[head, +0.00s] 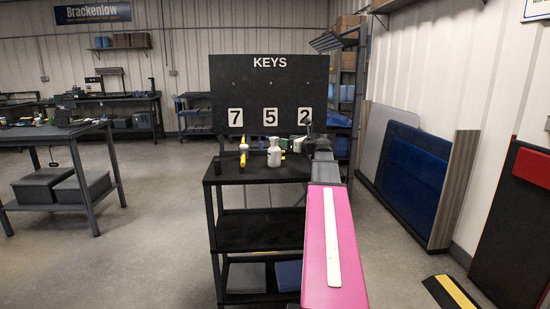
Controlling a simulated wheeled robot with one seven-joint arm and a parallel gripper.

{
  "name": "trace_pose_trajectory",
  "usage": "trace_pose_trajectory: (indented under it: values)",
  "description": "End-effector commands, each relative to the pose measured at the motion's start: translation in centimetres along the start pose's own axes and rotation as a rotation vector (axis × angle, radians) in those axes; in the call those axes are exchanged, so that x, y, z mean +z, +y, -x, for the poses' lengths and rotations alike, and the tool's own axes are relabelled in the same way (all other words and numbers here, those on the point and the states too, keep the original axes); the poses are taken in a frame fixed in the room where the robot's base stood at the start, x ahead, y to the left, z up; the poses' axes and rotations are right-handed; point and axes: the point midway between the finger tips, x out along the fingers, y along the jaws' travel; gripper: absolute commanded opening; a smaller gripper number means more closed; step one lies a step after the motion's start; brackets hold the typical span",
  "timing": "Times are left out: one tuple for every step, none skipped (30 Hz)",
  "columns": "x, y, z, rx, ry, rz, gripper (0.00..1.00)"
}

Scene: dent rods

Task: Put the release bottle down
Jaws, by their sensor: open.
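A white bottle (274,157), which looks like the release bottle, stands upright on the black top shelf of a cart (255,173). My gripper (308,129) is at the far end of my arm, to the right of the bottle and over the right part of the cart. It is open, and a gap shows between it and the bottle. The fingers are small and dark, and my arm partly hides them. I see nothing held in the gripper.
A green and white item (297,144) is close to my gripper. A black KEYS board (268,88) with numbers 7, 5, 2 rises behind. The shelf's front is clear.

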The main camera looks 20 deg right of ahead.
Motion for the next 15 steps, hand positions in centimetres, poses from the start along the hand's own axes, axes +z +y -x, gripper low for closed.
trace_pose_trajectory:
  values:
    - [0.0, -0.1, -0.7, 0.001, 0.000, 0.000, 0.66]
    - [0.0, -0.1, -1.1, 0.002, 0.000, 0.000, 0.66]
    - [0.0, -0.1, -1.7, 0.001, 0.000, 0.000, 0.66]
    - [0.0, -0.1, -2.1, 0.001, 0.000, 0.000, 0.66]
    - [0.0, -0.1, -2.6, 0.001, 0.000, 0.000, 0.66]
    - [0.0, -0.1, -3.2, 0.002, 0.000, 0.000, 0.66]
    - [0.0, -0.1, -3.7, 0.002, 0.000, 0.000, 0.66]
    - [0.0, -0.1, -4.1, 0.002, 0.000, 0.000, 0.66]
    - [0.0, -0.1, -4.5, 0.001, 0.000, 0.000, 0.66]
    - [0.0, -0.1, -4.7, 0.001, 0.000, 0.000, 0.66]
    - [0.0, -0.1, -4.9, 0.000, 0.000, 0.000, 0.66]
    - [0.0, 0.0, -5.0, 0.000, 0.000, 0.000, 0.66]
    - [0.0, 0.0, -5.2, 0.000, 0.000, 0.000, 0.66]
    - [0.0, 0.0, -5.3, 0.000, 0.000, 0.000, 0.66]
    - [0.0, 0.0, -5.6, 0.000, 0.000, 0.000, 0.66]
